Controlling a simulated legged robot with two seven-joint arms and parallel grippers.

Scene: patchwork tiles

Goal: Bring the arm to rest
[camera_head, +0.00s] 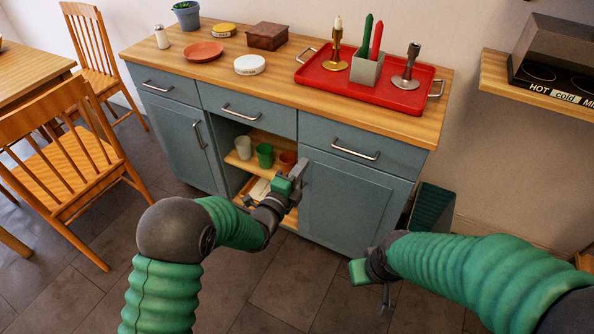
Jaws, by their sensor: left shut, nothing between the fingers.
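My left arm reaches in from the bottom left, bent at a dark elbow joint. My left gripper (298,171) is shut and empty, in front of the open shelf compartment (233,158) by the edge of the right cabinet door (345,205). I cannot tell whether it touches the door. My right arm comes in from the right, and my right gripper (385,292) points down over the floor in front of the cabinet. Its fingers show too poorly to tell whether they are apart.
The blue-grey cabinet's wooden top holds a red tray (315,80) with candlesticks and candles, a wooden box (270,36) and small dishes. Several cups stand in the open compartment, including a green one (265,155). Wooden chairs (75,165) stand left. Some tiled floor (290,285) is clear.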

